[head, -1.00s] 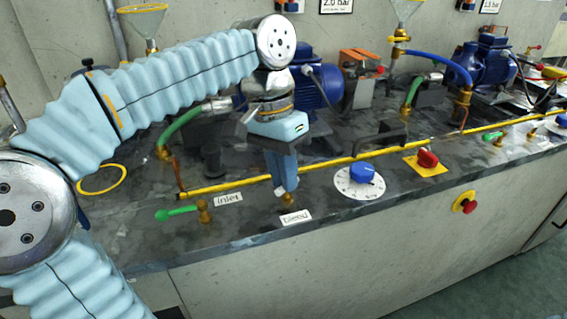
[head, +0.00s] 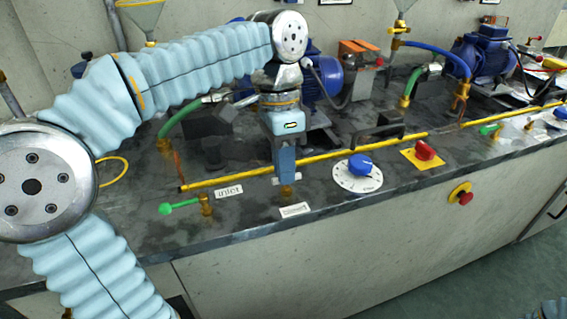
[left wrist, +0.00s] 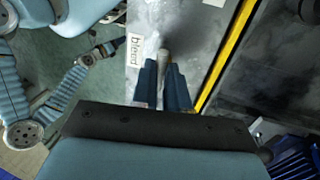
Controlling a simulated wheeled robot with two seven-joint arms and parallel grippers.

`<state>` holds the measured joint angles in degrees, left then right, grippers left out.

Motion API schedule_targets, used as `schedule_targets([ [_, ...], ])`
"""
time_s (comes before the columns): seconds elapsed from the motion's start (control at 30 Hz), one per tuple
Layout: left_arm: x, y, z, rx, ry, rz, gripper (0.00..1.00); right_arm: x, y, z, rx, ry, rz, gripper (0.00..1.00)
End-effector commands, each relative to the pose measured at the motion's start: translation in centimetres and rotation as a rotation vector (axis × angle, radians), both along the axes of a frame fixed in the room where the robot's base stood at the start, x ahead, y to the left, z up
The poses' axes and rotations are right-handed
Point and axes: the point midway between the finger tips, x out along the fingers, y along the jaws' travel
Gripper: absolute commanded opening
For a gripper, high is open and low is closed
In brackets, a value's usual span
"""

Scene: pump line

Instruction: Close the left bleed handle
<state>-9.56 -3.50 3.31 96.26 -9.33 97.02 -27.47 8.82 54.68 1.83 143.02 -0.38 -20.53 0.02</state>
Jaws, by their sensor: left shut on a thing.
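The left bleed handle (left wrist: 163,60) shows as a pale rounded bar between my blue fingers in the left wrist view. My left gripper (head: 286,180) points down over the brass bleed valve (head: 287,191), behind the "bleed" label (head: 295,210). It is shut on the handle, and its fingers (left wrist: 163,85) also show in the left wrist view. In the head view the fingers hide most of the handle. My right arm (left wrist: 72,80) shows at the left of the left wrist view; its gripper (left wrist: 105,48) is too small to read.
A green inlet handle (head: 180,207) lies left of the bleed valve. A yellow pipe (head: 235,179) runs close behind. A blue dial knob (head: 360,164) and a red knob (head: 425,151) stand to the right. A black bracket handle (head: 377,134) stands behind the pipe.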

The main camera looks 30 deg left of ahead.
Motion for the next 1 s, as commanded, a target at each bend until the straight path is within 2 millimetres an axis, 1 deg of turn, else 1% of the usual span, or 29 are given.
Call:
schedule_targets([
  [0.33, 0.0, 0.0, 0.0, 0.001, -0.002, -0.004, 0.00, 0.0, 0.0, 0.0, 0.000, 0.000, 0.000, 0.43],
  [0.37, 0.0, 0.0, 0.0, 0.001, -0.002, -0.003, 0.18, 0.0, 0.0, 0.0, 0.000, 0.000, 0.000, 0.43],
  [0.5, 0.0, 0.0, 0.0, 0.000, -0.001, -0.003, 0.39, 0.0, 0.0, 0.0, 0.000, 0.000, 0.000, 0.43],
  [0.8, 0.0, 0.0, 0.2, 0.000, -0.001, -0.002, 0.39, 0.0, 0.0, 0.0, 0.000, 0.000, 0.000, 0.43],
  [0.87, 0.1, 0.1, 0.7, 0.000, -0.001, -0.002, 0.39, 0.0, 0.0, 0.0, 0.000, 0.000, 0.000, 0.43],
  [1.0, 0.5, 0.4, 3.0, -0.001, -0.004, -0.001, 0.39, 0.0, 0.0, -0.1, 0.000, 0.000, 0.000, 0.43],
])
